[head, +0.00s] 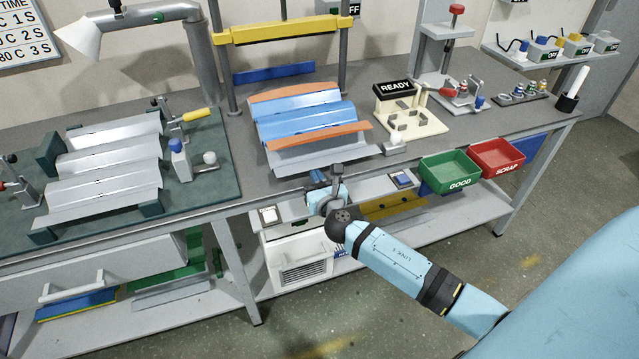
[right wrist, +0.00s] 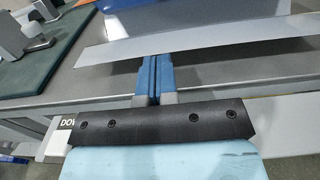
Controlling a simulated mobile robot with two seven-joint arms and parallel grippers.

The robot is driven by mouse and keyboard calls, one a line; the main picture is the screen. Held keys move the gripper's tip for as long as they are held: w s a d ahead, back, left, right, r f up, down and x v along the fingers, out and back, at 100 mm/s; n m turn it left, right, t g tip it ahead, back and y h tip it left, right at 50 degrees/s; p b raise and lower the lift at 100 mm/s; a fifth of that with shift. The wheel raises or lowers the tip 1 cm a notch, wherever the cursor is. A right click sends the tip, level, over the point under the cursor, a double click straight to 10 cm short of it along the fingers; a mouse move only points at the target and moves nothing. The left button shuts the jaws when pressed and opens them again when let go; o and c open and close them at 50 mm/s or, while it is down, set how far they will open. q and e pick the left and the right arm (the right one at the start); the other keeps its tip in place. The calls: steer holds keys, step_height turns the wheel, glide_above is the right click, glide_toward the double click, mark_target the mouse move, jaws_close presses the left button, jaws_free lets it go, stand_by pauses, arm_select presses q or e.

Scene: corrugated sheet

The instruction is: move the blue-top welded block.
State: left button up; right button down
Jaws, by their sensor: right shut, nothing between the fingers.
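I cannot single out the blue-top welded block with certainty. A small blue-topped piece (head: 480,102) stands beside the clamp fixture at the back right. A larger blue-topped piece (head: 178,146) stands on the green plate at the left. My right gripper (head: 327,176) is at the bench's front edge, just in front of the corrugated sheet (head: 305,116). In the right wrist view its blue fingers (right wrist: 154,78) are together and empty, pointing towards a pale sheet edge. My left gripper is not in view.
A green GOOD bin (head: 450,172) and a red SCRAP bin (head: 497,157) hang at the front edge. A yellow-barred press (head: 284,30) stands behind. Some bare bench (head: 245,165) shows left of the sheet.

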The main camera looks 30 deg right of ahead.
mark_target(311, 167)
steer(key=shift+x, duration=2)
steer(key=shift+s, duration=0.2)
